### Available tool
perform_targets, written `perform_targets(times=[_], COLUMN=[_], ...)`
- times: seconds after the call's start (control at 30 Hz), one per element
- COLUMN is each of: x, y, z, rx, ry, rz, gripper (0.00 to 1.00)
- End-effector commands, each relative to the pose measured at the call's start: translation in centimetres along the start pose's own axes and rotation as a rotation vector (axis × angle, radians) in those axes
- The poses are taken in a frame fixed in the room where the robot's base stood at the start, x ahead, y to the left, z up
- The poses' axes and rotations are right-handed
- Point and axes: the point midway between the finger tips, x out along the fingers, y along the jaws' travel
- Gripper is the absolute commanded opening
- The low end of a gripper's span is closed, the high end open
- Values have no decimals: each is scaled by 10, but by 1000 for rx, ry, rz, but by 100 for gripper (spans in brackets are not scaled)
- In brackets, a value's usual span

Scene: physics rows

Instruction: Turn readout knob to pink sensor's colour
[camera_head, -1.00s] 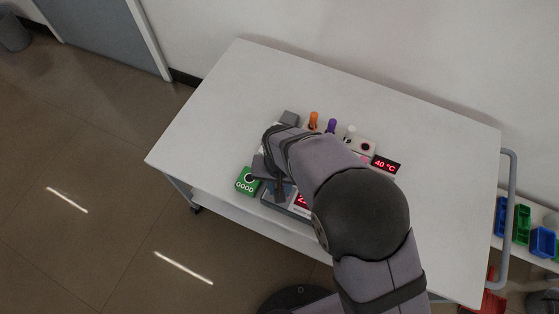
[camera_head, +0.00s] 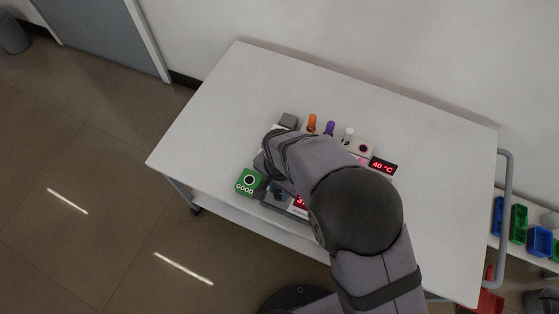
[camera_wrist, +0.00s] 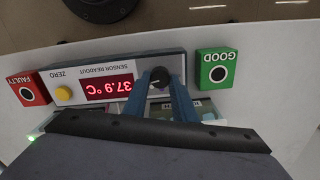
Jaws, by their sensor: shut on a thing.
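The sensor readout (camera_wrist: 120,65) is a grey box with a red display (camera_wrist: 106,88) showing 37.9 °C, upside down in the wrist view. Its dark knob (camera_wrist: 159,74) is at the end of the box beside the green GOOD block. My gripper (camera_wrist: 161,84) is shut on the knob, with one blue finger on each side. Colour marks around the knob are not clear, so I cannot tell which one it points to. In the head view my arm covers part of the readout. A small pink patch (camera_head: 361,161), possibly the pink sensor, shows just past my arm.
Orange (camera_head: 312,122), purple (camera_head: 329,128) and white (camera_head: 348,134) upright pieces stand behind. A display (camera_head: 383,166) reads 40 °C. The table's far side is clear.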

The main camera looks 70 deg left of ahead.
Motion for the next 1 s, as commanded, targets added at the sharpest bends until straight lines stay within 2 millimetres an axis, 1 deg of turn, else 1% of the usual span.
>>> perform_targets(times=[0.27, 0.3, 0.37, 0.4, 0.67, 0.77, 0.87, 1.0], x=[0, 0, 0, 0, 0, -4, -12, -30], y=[0, 0, 0, 0, 0, 0, -1, -1], z=[0, 0, 0, 0, 0, 0, 0, -1], rx=[4, 4, 3, 3, 2, 1, 1, 1], ry=[-1, -1, -1, -1, 0, 0, 1, 2], rz=[0, 0, 0, 0, -1, -1, -2, -4], gripper=[2, 27, 41, 43, 43, 43, 43, 43])
